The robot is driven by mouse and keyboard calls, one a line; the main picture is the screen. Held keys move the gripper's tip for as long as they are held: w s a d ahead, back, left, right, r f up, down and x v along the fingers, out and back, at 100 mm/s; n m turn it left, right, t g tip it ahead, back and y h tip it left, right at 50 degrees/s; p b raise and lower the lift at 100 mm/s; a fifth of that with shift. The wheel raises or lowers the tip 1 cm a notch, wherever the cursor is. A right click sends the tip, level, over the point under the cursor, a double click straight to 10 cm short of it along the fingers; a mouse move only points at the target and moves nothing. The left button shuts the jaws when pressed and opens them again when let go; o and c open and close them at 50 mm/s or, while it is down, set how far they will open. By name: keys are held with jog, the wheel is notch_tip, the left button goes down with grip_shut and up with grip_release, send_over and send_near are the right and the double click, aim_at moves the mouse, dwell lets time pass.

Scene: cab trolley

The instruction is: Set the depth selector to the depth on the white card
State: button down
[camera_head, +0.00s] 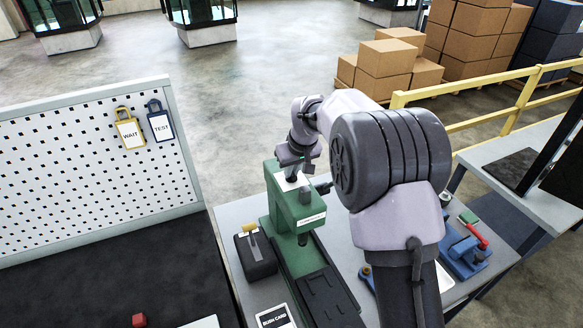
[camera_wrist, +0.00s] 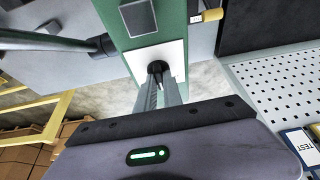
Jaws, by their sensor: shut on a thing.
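A green press-like machine (camera_head: 285,215) stands on the grey table. On its top is a white plate (camera_head: 284,184) with a dark knob, which I take as the depth selector; the knob (camera_wrist: 157,66) shows clearly in the wrist view. My gripper (camera_wrist: 160,78) comes down over the plate with its fingers closed on the knob; in the head view my gripper (camera_head: 291,176) partly hides it. The knob's pointer and any marks on the plate cannot be read. A white card with a black heading (camera_head: 275,317) lies at the table's front edge, cut off; its depth is not readable.
A black box with a yellow-topped lever (camera_head: 257,255) stands left of the machine. A dark handle (camera_head: 323,187) juts from its right side. A blue fixture with a red handle (camera_head: 468,250) is at the right. A pegboard (camera_head: 90,165) with tags stands at the left.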

jog(key=n, duration=0.2)
jog(key=n+g+y+p, duration=0.1)
jog(key=n, duration=0.1)
jog(key=shift+w+r+y, duration=0.1)
jog(key=shift+y, duration=0.2)
jog(key=shift+d+n+g+y+p, duration=0.15)
jog(key=shift+n+g+p, duration=0.3)
jog(key=shift+n, duration=0.65)
jog(key=shift+a+n+g+y+p, duration=0.1)
jog(key=shift+n+g+y+p, duration=0.3)
jog(key=shift+n, duration=1)
jog(key=c, duration=1.5)
grip_release()
jog(key=shift+h, duration=0.25)
jog(key=shift+d, duration=0.1)
jog(key=p+v, duration=0.2)
jog(key=v, duration=1.5)
jog(key=shift+d+r, duration=0.1)
jog(key=shift+d, duration=0.05)
